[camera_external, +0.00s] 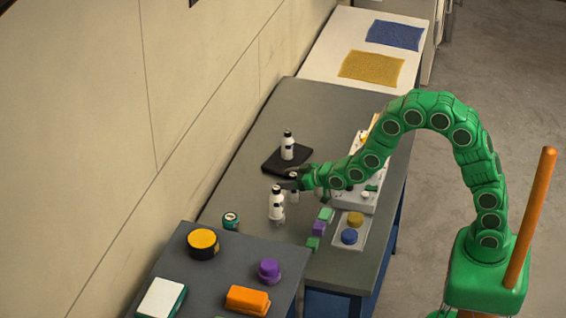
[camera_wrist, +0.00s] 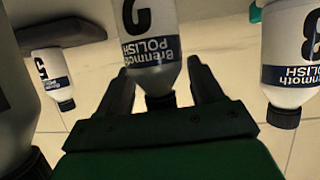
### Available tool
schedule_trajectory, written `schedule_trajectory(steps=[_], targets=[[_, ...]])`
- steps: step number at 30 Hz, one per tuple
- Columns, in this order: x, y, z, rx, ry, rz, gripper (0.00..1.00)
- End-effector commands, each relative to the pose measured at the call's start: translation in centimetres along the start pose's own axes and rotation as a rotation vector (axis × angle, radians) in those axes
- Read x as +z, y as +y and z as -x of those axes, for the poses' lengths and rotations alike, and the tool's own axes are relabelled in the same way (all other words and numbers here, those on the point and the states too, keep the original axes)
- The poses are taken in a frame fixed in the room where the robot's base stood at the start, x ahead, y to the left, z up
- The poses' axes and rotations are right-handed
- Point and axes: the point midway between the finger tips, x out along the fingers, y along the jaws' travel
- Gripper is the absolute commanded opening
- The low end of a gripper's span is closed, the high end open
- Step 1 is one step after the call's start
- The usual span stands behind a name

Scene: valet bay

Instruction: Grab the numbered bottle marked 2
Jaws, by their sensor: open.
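Several white bottles with black caps and blue "Brenmoth POLISH" bands show upside down in the wrist view. My gripper (camera_wrist: 158,70) is open, with its dark fingers on either side of the middle bottle (camera_wrist: 150,38). I cannot tell whether they touch it. The middle bottle's big black numeral is cut off by the frame, so I cannot read it surely. A left bottle (camera_wrist: 53,78) and a right bottle (camera_wrist: 288,45) stand apart from the fingers. In the external view my gripper (camera_external: 285,180) reaches among white bottles, one (camera_external: 276,203) in front and one (camera_external: 288,147) behind.
The rear bottle stands at a black mat (camera_external: 270,164) on the grey table (camera_external: 320,100). A teal-banded can (camera_external: 231,221), green and purple blocks (camera_external: 319,228) and a tray with a blue knob (camera_external: 349,236) are nearby. The wall (camera_external: 110,120) borders the left.

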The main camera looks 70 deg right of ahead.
Motion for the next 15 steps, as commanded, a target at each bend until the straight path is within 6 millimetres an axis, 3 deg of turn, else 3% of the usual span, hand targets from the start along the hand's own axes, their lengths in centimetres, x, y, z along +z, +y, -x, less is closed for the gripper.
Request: schedule_trajectory(steps=[7, 15], targets=[[0.06, 0.01, -0.13, 0.0, -0.001, 0.0, 0.66], [0.09, 0.01, -0.11, 0.0, -0.002, 0.0, 0.25]])
